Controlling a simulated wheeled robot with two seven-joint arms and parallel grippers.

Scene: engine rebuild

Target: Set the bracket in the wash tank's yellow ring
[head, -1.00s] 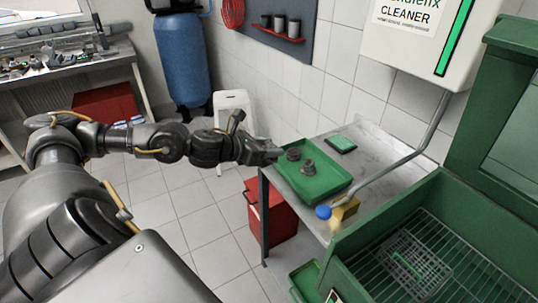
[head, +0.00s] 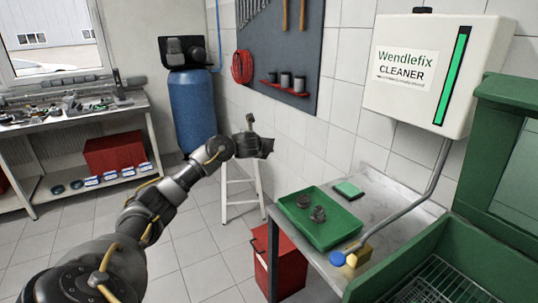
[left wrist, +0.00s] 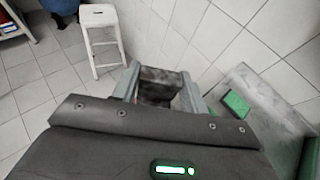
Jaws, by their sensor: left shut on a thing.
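My left gripper (head: 267,147) is raised in front of the tiled wall, to the left of the bench and well away from the wash tank. In the left wrist view its two fingers (left wrist: 155,88) are shut on a dark grey piece (left wrist: 156,92). This piece may be the bracket, but its shape is mostly hidden by the gripper body. The green wash tank (head: 398,262) is at the lower right of the head view, with a wire grate (head: 440,285) inside. No yellow ring shows in the visible part of the tank. My right gripper is out of view.
A green tray (head: 338,238) with two dark round parts (head: 317,213) lies on the grey bench (head: 376,205). A white stool (head: 241,200) and red cabinet (head: 290,270) stand nearby.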

